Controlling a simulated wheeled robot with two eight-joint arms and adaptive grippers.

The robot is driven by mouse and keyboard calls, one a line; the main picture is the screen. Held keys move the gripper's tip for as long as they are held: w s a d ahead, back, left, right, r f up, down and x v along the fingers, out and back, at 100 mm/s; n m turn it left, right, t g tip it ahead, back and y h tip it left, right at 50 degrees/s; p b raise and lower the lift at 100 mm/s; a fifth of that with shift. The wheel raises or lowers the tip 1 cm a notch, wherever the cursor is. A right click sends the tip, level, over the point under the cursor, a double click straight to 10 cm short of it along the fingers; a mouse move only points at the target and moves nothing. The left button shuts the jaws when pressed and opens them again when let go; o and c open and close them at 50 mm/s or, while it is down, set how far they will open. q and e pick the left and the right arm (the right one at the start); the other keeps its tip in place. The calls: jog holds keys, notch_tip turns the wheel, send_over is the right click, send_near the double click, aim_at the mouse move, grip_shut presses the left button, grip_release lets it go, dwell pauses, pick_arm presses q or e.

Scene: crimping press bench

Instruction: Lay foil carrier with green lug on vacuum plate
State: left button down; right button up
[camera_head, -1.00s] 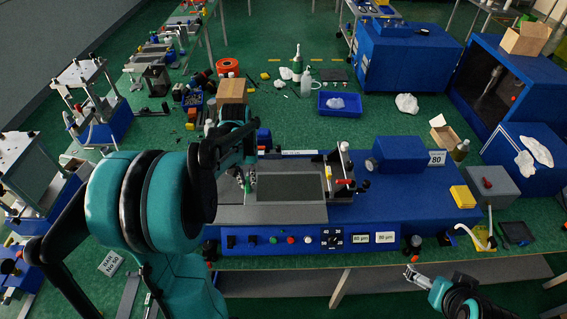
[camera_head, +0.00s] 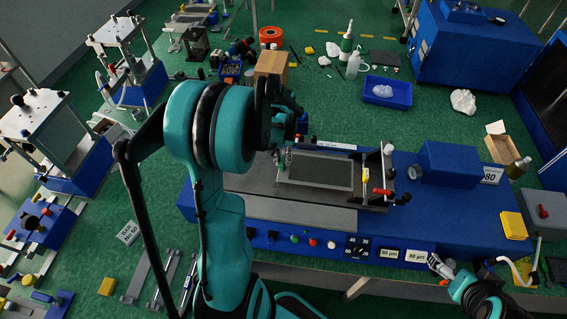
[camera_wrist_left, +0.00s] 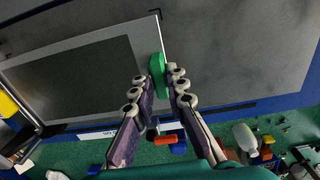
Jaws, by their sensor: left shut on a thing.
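The foil carrier (camera_head: 352,177) is a flat light frame around a dark panel. It is over the grey plate (camera_head: 262,186) of the blue bench unit; I cannot tell whether it rests flat. Its green lug (camera_wrist_left: 157,75) is at the carrier's edge in the left wrist view. My left gripper (camera_head: 284,158) is shut on the lug, and its fingers (camera_wrist_left: 161,82) show on both sides of it. My right gripper (camera_head: 437,263) is near the unit's front right edge, away from the carrier; its jaws are too small to read.
A clamp post with a red handle (camera_head: 383,191) stands just right of the carrier. A blue housing (camera_head: 450,163) sits behind it on the right. Knobs and a dial (camera_head: 357,247) line the unit's front. A cardboard box (camera_head: 271,66) stands behind my left arm.

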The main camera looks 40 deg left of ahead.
pick_arm(q)
jog(key=shift+f, duration=1.2)
jog(key=c, duration=1.9)
grip_release()
jog(key=shift+f+b, duration=0.1)
jog(key=shift+b, duration=0.2)
jog(key=shift+c, duration=0.2)
jog(key=o, duration=0.4)
